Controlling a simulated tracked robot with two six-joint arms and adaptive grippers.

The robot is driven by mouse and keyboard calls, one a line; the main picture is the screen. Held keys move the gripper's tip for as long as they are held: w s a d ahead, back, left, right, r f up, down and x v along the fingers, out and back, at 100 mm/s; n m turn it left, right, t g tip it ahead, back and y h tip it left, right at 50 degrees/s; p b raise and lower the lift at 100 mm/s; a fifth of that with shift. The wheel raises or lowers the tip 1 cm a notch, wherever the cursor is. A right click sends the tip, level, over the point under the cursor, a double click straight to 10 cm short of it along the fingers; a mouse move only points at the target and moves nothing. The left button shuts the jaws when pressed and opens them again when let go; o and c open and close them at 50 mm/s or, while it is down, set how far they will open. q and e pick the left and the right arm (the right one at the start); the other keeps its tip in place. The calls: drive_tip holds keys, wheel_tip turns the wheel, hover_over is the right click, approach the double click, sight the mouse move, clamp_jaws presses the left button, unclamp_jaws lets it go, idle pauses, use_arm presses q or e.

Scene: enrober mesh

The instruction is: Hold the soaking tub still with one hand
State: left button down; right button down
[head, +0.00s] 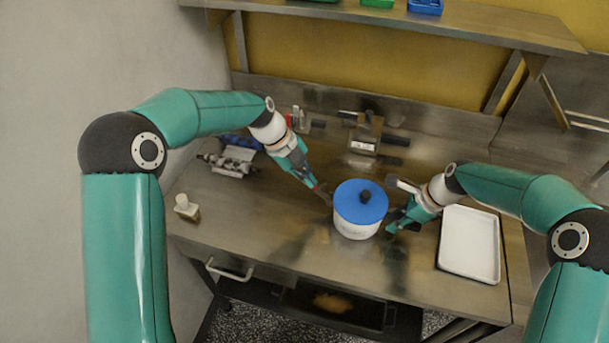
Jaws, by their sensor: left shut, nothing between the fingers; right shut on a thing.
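The soaking tub (357,229) is a round white pot standing upright on the steel worktop. Its blue lid (350,205) with a dark knob is on top. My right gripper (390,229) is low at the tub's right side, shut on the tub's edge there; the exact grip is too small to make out. My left gripper (326,196) is shut and empty, just left of the lid; whether it touches the tub cannot be told.
A white tray (470,243) lies on the right of the steel worktop (270,235). A small white bottle (186,207) stands at the left edge. A metal device (232,161) and a small stand (365,135) are at the back. The front left is clear. A shelf (400,25) hangs above.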

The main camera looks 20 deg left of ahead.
use_arm(q)
drive_tip(key=shift+r, duration=0.1)
drive_tip(key=s+v, duration=0.2)
drive_tip(key=v, duration=0.9)
drive_tip(key=shift+a, duration=0.2)
idle(0.3)
